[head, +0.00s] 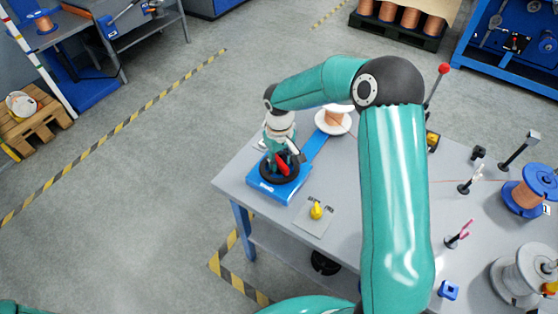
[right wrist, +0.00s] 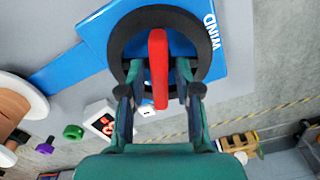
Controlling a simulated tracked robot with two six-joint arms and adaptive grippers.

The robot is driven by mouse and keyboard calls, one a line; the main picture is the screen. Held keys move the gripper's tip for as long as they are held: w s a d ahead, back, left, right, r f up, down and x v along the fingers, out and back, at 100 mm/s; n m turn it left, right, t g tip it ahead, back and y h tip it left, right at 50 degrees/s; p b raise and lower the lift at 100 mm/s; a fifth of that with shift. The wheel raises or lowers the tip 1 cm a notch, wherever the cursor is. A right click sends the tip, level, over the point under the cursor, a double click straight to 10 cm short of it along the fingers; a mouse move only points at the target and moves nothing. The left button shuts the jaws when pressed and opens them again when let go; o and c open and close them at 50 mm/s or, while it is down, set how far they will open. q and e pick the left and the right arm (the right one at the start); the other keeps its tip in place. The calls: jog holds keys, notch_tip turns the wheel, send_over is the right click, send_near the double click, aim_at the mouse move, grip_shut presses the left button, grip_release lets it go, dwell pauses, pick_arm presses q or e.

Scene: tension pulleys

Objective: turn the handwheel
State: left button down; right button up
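The handwheel is a black ring (head: 264,174) lying on a blue base (head: 268,193) at the table's left corner. A red bar (right wrist: 158,68) crosses the wheel's ring in the right wrist view. The base is marked "WIND" in that view. My right gripper (head: 283,152) is directly over the wheel, pointing down. In the right wrist view, its two fingers stand apart on either side of the red bar, with gaps visible to it. Part of the wheel is hidden behind the gripper. My left gripper is out of view.
A yellow knob (head: 317,210) on a grey plate sits near the wheel. A copper spool (head: 333,121) stands behind it, at the blue arm's far end. Wire guides and spools (head: 540,188) occupy the table's right side. Open floor lies left of the table.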

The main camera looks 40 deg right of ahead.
aim_at(279, 160)
dwell(0.3)
notch_tip(279, 160, up, 12)
jog(key=shift+f, duration=0.1)
dwell(0.4)
dwell(0.4)
